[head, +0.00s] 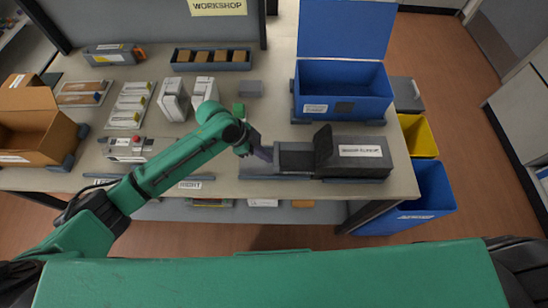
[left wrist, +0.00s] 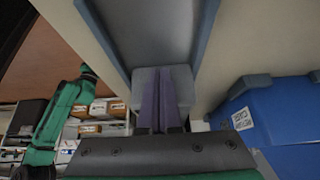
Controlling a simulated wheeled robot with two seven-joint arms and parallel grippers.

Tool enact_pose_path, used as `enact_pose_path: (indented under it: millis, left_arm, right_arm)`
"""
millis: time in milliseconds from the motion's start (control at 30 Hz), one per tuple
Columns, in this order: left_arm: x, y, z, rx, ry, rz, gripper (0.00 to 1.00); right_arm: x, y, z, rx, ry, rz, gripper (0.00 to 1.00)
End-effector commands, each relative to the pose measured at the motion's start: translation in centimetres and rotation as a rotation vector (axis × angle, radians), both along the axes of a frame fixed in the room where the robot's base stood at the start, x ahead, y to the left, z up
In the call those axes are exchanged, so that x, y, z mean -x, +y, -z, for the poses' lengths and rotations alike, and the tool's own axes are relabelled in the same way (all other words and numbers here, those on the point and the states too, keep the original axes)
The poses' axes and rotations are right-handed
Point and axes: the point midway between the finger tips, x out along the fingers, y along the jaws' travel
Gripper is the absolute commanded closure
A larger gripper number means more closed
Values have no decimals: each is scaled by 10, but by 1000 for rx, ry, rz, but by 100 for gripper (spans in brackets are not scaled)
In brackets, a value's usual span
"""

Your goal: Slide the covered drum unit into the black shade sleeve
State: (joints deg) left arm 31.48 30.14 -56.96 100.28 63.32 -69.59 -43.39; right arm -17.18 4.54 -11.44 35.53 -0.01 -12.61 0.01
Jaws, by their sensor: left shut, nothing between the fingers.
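The black shade sleeve (head: 362,153) lies at the front right of the table, a white label on its side and a raised dark flap (head: 323,148) at its left end. A dark grey box-like piece, seemingly the covered drum unit (head: 295,158), lies at the sleeve's left end, in line with it; how far it reaches inside is hidden. My left gripper (head: 265,153) is shut and empty, just left of that piece. In the left wrist view its fingers (left wrist: 162,98) are together in front of a light grey block; I cannot tell if they touch. My right gripper is not in view.
A grey guide channel (left wrist: 205,40) with raised side rails runs along there. A blue bin (head: 343,95) with its lid up stands behind the sleeve. An open cardboard box (head: 40,125) is at the far left. White boxes (head: 173,100) stand mid-table. The table's front edge is close.

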Motion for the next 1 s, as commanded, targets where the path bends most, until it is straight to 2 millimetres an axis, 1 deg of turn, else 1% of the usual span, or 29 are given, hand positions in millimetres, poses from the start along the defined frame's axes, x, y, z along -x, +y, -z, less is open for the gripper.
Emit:
enact_pose_path:
  millis: [1000]
  left_arm:
    - [3, -46, 0, 1, 1, 1, 100]
  right_arm:
    - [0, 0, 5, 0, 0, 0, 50]
